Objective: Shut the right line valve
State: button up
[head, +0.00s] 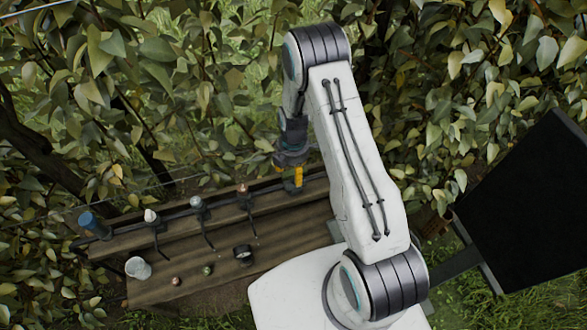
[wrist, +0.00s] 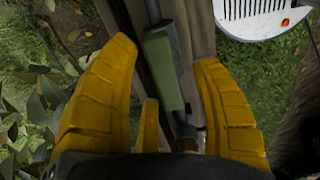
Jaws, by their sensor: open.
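My gripper (head: 292,177) is over the right end of the dark pipe along the back of the wooden bench. In the wrist view its yellow fingers are apart, one on each side of the pipe, with nothing clamped between them. A green, block-like part (wrist: 163,72) on the pipe lies between the fingers; it looks like the right line valve's lever, roughly in line with the pipe. I cannot tell whether a finger touches it. In the head view my gripper hides this valve.
The wooden bench (head: 190,285) carries several fittings with thin hoses along the pipe (head: 175,217). A blue cup (head: 95,225) is at its left end. A pale cup (head: 138,268), a dark round gauge-like object (head: 243,254) and small pieces lie in front. Leaves crowd behind.

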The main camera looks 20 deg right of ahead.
jog(key=shift+c, duration=0.4)
grip_shut()
jog(key=shift+f+m+b, duration=0.15)
jog(key=shift+m+b, duration=0.15)
jog(key=shift+b, duration=0.15)
jog(key=m+b, duration=0.2)
jog(key=b, duration=0.1)
jog(key=shift+d+f+m, duration=0.1)
jog(key=shift+f+m, duration=0.05)
jog(key=shift+m, duration=0.15)
jog(key=m+b, duration=0.4)
jog(key=m, duration=0.1)
jog(key=shift+s+d+m, duration=0.1)
jog(key=shift+m, duration=0.2)
jog(key=m+b, duration=0.3)
jog(key=m, duration=0.1)
jog(key=shift+s+d, duration=0.1)
jog(key=shift+s, duration=0.05)
jog(key=shift+s+r+m+b, duration=0.1)
jog(key=shift+m+b, duration=0.4)
jog(key=shift+m, duration=0.75)
jog(key=shift+s+r+m+b, duration=0.1)
jog(key=shift+m+b, duration=0.4)
jog(key=shift+m, duration=0.75)
